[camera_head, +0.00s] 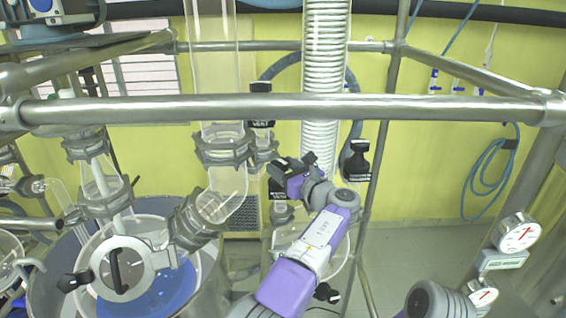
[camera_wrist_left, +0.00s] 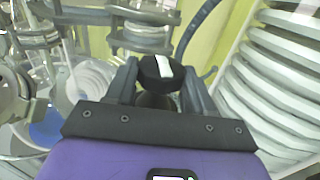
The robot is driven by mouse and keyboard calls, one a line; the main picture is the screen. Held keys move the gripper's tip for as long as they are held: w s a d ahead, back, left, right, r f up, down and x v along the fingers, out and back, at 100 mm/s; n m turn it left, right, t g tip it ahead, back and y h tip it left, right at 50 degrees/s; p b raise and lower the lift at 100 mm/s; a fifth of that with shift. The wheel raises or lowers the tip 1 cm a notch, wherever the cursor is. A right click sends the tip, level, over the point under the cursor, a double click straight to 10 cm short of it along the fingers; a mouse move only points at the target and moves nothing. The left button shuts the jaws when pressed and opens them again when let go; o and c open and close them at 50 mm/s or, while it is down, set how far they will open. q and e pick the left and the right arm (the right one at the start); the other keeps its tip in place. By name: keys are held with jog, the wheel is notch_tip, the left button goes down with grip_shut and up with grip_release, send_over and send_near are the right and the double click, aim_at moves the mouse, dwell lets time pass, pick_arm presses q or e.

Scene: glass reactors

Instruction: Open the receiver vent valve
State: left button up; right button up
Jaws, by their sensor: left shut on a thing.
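My left gripper (camera_head: 284,168) reaches up from the bottom centre to the glassware behind the front rail. In the left wrist view its two dark fingers (camera_wrist_left: 160,85) stand on either side of a round black valve knob (camera_wrist_left: 154,70) with a white stripe, and are shut on it. In the head view the gripper hides most of that knob. A black label (camera_head: 277,189), too small to read, hangs just below the gripper. My right gripper is not in view.
A steel rail (camera_head: 290,107) crosses in front of the glassware. A white coiled hose (camera_head: 325,70) rises close behind the gripper. A black-handled valve (camera_head: 356,158) is to its right. A reactor vessel (camera_head: 100,235) stands at left, gauges (camera_head: 517,233) at right.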

pick_arm(q)
jog(key=shift+f, duration=0.2)
jog(key=o, duration=0.9)
jog(key=shift+o, duration=0.7)
jog(key=shift+s+a+r, duration=0.1)
jog(key=shift+s+r, duration=0.05)
jog(key=shift+r, duration=0.1)
